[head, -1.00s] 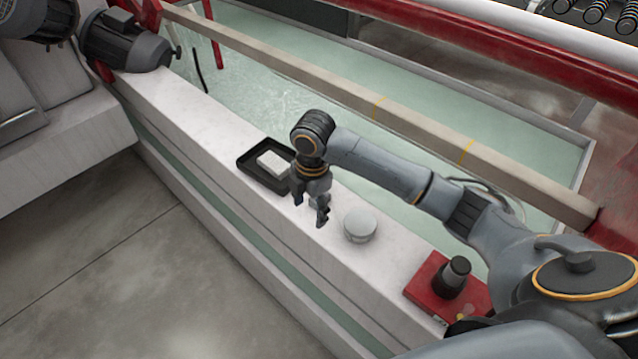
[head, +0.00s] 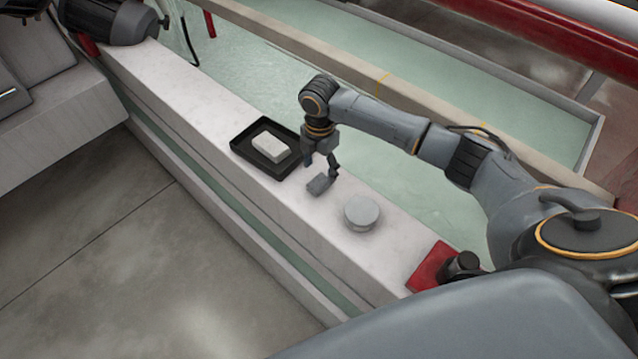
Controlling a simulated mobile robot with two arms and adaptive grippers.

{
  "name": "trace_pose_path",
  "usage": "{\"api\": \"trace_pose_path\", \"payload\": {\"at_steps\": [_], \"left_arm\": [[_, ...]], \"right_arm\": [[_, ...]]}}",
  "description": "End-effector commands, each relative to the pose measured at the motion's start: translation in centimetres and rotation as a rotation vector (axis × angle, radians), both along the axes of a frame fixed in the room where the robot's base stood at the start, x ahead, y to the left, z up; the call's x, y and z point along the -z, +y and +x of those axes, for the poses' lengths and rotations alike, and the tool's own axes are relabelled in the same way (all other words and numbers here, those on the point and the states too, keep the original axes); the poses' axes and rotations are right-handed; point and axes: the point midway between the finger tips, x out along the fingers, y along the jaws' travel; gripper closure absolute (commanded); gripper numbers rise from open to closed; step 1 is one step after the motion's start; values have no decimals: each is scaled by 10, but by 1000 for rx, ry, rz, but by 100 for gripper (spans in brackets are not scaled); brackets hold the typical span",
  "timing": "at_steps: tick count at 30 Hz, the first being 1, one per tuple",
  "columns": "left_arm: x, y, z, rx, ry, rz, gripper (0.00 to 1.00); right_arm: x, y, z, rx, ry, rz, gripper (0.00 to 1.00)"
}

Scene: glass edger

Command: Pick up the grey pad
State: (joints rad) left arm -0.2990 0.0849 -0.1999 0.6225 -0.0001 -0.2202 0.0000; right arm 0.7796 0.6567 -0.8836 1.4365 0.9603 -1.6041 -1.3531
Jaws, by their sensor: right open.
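A small grey pad (head: 319,184) lies on the white ledge (head: 205,115), between the black tray and a round pale grey container. My right gripper (head: 321,172) points down just above and behind the pad. Its fingers are spread and nothing is held between them. One finger is close to the pad's right end; I cannot tell whether it touches. My left gripper is not in view.
The black tray (head: 243,147) holds a pale block (head: 270,146). The round container (head: 362,213) stands right of the pad. A red box (head: 430,268) with a black knob-like part (head: 462,266) is farther right. A greenish basin lies behind the ledge.

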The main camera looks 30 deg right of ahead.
Motion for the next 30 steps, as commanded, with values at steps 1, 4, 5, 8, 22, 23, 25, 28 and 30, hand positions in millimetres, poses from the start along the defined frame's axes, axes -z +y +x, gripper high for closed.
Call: {"api": "trace_pose_path", "payload": {"at_steps": [1,4,5,8,22,23,25,28,30], "left_arm": [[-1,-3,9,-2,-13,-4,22],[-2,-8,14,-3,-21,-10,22],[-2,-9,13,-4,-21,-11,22],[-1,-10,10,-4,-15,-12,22],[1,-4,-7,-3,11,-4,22],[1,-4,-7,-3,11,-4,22],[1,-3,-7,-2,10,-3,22],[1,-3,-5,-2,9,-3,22],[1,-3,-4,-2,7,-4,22]], "right_arm": [[8,1,-1,-1,4,1,36],[24,2,-1,-1,4,0,36],[29,2,-1,0,4,-1,36],[40,2,-1,1,3,-1,36],[45,2,0,-1,1,-1,70],[45,2,0,-1,1,-1,77],[45,2,0,0,1,-1,80],[45,2,0,0,1,-1,80],[45,2,0,0,1,-1,80]]}}
